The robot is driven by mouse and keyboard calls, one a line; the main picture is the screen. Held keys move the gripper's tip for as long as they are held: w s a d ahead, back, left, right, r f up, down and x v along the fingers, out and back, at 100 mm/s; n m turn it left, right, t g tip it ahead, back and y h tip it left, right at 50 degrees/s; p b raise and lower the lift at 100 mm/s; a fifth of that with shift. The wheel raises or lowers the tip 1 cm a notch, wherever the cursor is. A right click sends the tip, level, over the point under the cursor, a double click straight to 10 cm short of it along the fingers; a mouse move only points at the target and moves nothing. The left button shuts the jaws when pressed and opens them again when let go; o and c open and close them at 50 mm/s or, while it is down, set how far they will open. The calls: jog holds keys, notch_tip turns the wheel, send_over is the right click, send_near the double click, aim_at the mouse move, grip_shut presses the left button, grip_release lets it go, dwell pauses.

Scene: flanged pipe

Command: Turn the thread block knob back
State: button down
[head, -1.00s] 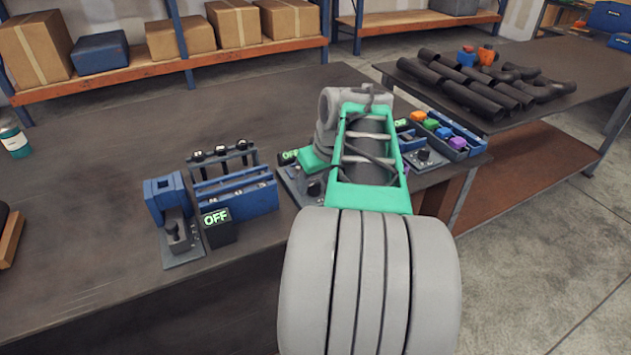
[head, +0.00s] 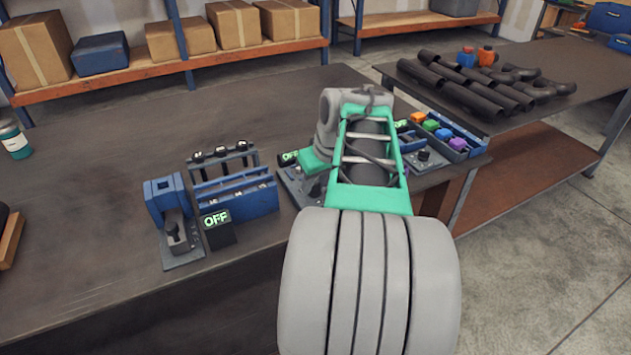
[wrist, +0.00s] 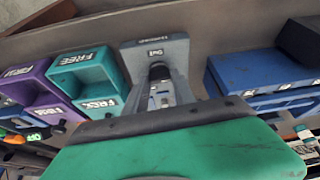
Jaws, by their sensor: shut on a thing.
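In the wrist view the thread block (wrist: 178,48) is a grey block with small white lettering, partly too blurred to read. Its dark knob (wrist: 158,71) stands at the front of the block. My gripper (wrist: 160,86) reaches up to the knob with its narrow grey fingers and is shut on it. The green gripper body covers the lower part of that view. In the head view my arm hides the gripper and the knob it holds.
Green boxes marked FREE (wrist: 88,72) and purple boxes stand left of the block. Blue trays (wrist: 265,75) stand close on the right. In the head view, a blue clamp fixture (head: 165,195) and an OFF display (head: 217,220) sit left on the dark bench (head: 90,240). Pipes lie behind right.

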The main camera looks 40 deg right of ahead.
jog(key=shift+n, duration=0.3)
jog(key=n+p, duration=0.1)
jog(key=n+y+p, duration=0.1)
jog(key=n, duration=0.1)
jog(key=shift+d+r+y, duration=0.15)
jog(key=shift+d+y, duration=0.05)
jog(key=shift+y, duration=0.1)
jog(key=n+y+p, duration=0.1)
jog(key=n, duration=0.2)
jog(key=n+y+p, duration=0.1)
jog(key=n+p, duration=0.1)
jog(key=n, duration=0.1)
jog(key=shift+w+d+g, duration=0.1)
jog(key=shift+g, duration=0.3)
jog(key=c, duration=1)
grip_release()
jog(key=shift+c, duration=0.2)
jog(key=p+v, duration=0.2)
jog(key=v, duration=0.5)
jog(key=shift+r+p, duration=0.25)
jog(key=shift+p, duration=0.1)
jog(key=shift+d, duration=0.15)
